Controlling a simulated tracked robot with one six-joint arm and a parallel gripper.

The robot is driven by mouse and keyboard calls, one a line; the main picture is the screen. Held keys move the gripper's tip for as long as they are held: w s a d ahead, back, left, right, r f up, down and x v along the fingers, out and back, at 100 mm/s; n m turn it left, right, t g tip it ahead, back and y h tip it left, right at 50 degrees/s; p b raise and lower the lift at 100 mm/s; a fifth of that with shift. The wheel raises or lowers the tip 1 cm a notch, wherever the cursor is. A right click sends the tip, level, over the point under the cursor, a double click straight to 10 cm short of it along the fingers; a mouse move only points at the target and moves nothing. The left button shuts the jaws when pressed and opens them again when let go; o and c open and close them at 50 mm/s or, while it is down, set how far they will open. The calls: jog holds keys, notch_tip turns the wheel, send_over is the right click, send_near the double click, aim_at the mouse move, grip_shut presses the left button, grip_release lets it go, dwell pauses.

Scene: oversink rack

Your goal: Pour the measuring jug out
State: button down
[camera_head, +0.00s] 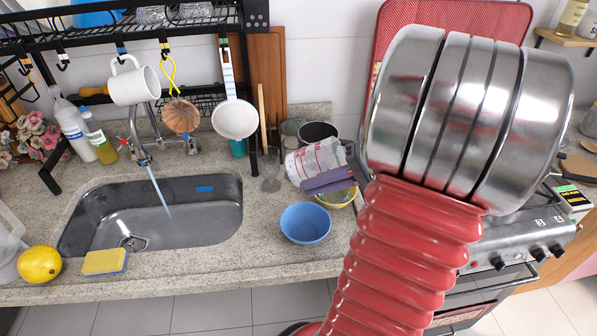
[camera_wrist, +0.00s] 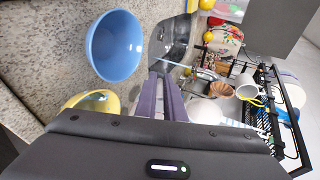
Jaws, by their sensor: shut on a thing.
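The measuring jug (camera_head: 310,158), pale with red markings, appears tilted beside the purple fingers of my gripper (camera_head: 330,180) in the head view. The fingers are shut on it. They partly cover it, and I cannot see its contents or clearly make it out in the wrist view. My gripper (camera_wrist: 166,97) shows there with its purple fingers close together. A yellow bowl (camera_head: 338,201) is just below the fingers, partly hidden by my arm; it also shows in the wrist view (camera_wrist: 97,102). A blue bowl (camera_head: 305,223) stands to its front left, also in the wrist view (camera_wrist: 115,46).
The sink (camera_head: 195,228) is left of the blue bowl. A sponge (camera_head: 104,262) and a lemon (camera_head: 39,264) lie at the front left. A mug (camera_head: 135,86) and strainer (camera_head: 234,119) hang from the rack. A glass (camera_head: 269,168) and dark pot (camera_head: 318,132) stand behind. The stove is right.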

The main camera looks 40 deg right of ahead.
aim_at(302, 179)
jog(key=shift+w+d, duration=0.15)
jog(key=shift+w, duration=0.1)
jog(key=shift+w, duration=0.15)
jog(key=shift+w+a+r+g+h, duration=0.3)
jog(key=shift+w+a+g+h, duration=0.1)
jog(key=shift+w+a, duration=0.15)
jog(key=shift+w+a+r+g+h, duration=0.3)
jog(key=shift+w+a+g+h, duration=0.1)
jog(key=shift+w+a, duration=0.1)
jog(key=shift+r+g+h, duration=0.15)
jog(key=shift+g+h, duration=0.75)
jog(key=shift+g, duration=0.3)
jog(key=shift+s+d+g+h, duration=0.1)
jog(key=shift+s+g+h, duration=0.05)
jog(key=shift+g+h, duration=0.4)
jog(key=shift+s+d+g+h, duration=0.1)
jog(key=shift+g+h, duration=0.35)
jog(key=shift+g, duration=0.1)
jog(key=w+a+g+h, duration=0.2)
jog(key=g, duration=0.1)
jog(key=shift+w+r, duration=0.2)
jog(key=shift+w, duration=0.05)
jog(key=shift+h, duration=0.3)
